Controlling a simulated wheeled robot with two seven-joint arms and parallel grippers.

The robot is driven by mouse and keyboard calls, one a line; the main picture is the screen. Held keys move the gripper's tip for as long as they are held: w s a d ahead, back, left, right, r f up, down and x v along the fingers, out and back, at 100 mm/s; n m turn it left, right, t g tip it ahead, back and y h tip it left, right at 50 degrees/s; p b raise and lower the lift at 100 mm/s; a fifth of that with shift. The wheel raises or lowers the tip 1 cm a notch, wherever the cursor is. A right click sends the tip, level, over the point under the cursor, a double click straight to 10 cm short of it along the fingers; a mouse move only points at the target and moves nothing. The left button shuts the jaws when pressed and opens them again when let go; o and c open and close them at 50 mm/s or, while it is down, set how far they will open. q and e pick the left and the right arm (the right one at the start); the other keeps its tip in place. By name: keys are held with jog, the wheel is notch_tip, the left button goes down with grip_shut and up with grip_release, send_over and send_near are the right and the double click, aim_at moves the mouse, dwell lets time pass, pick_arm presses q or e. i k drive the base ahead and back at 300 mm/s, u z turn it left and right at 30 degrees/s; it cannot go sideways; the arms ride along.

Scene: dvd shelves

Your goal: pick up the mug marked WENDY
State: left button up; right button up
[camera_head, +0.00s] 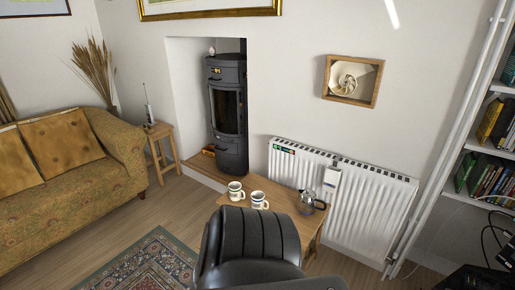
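Two white mugs with dark markings stand upright on a small wooden table in the middle of the head view. The left mug (236,191) is near the table's left end. The right mug (259,200) is just beside it, a little nearer to me. The markings are too small to read, so I cannot tell which one says WENDY. The wooden table (284,196) is partly hidden by a black chair back in front of it. Neither of my grippers shows in this view.
A metal pot (307,201) stands right of the mugs. The black chair (250,245) blocks the table's near side. A white radiator (370,205) and a black stove (229,115) are behind. A sofa (60,190) is left, bookshelves (488,150) right. Floor with a rug (150,262) lies front left.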

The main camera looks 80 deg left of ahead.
aim_at(260, 203)
jog(key=u, duration=0.5)
jog(key=i, duration=0.7)
jog(key=u, duration=0.75)
